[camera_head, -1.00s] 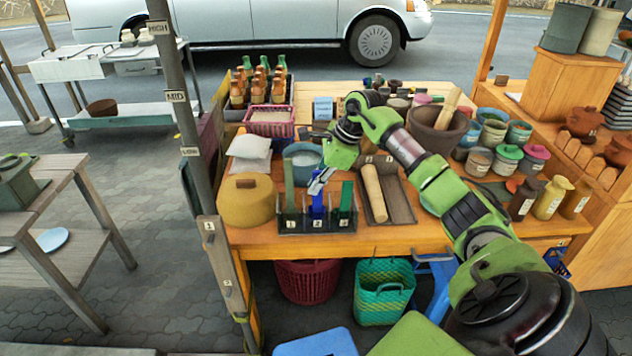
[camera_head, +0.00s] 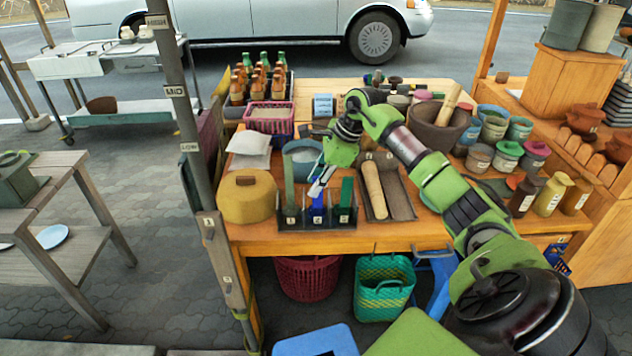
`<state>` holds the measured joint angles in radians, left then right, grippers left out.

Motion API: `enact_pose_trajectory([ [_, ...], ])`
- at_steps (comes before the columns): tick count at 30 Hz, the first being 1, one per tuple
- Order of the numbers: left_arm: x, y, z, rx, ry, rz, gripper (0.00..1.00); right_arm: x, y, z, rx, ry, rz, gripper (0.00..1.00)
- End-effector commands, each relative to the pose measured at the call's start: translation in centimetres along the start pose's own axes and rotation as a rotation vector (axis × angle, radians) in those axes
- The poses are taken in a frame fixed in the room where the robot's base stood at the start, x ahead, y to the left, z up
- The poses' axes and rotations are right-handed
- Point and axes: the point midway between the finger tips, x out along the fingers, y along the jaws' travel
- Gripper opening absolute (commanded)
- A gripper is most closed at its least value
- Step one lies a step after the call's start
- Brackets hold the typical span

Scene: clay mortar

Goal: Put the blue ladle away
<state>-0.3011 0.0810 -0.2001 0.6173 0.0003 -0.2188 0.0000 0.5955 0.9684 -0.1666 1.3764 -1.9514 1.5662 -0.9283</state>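The blue ladle (camera_head: 318,207) stands upright in the middle slot of a dark three-slot rack (camera_head: 290,222) at the table's front edge. A green-handled utensil stands on each side of it, the left one (camera_head: 289,185) taller than the right one (camera_head: 346,191). My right gripper (camera_head: 318,185) reaches down from the upper right, with its fingertips at the top of the blue handle. The fingers overlap the handle, and I cannot tell whether they are closed on it. The ladle's lower end is hidden by the rack. My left gripper is out of view.
A tray (camera_head: 401,201) with a rolling pin (camera_head: 374,190) lies to the right.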

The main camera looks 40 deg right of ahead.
Motion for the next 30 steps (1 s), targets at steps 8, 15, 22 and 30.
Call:
enact_pose_trajectory([
  [8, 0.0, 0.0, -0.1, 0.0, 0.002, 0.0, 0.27, -4.5, -0.2, -0.1, 0.0, 0.002, -0.006, 0.26],
  [15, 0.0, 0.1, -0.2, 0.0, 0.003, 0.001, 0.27, -9.3, -0.1, -0.1, 0.0, 0.002, -0.005, 0.26],
  [22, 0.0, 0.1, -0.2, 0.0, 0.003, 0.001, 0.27, -11.6, 0.0, 0.0, 0.0, 0.0, -0.001, 0.26],
  [30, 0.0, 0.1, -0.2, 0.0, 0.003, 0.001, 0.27, -11.9, 0.0, 0.0, 0.0, 0.0, 0.0, 0.26],
])
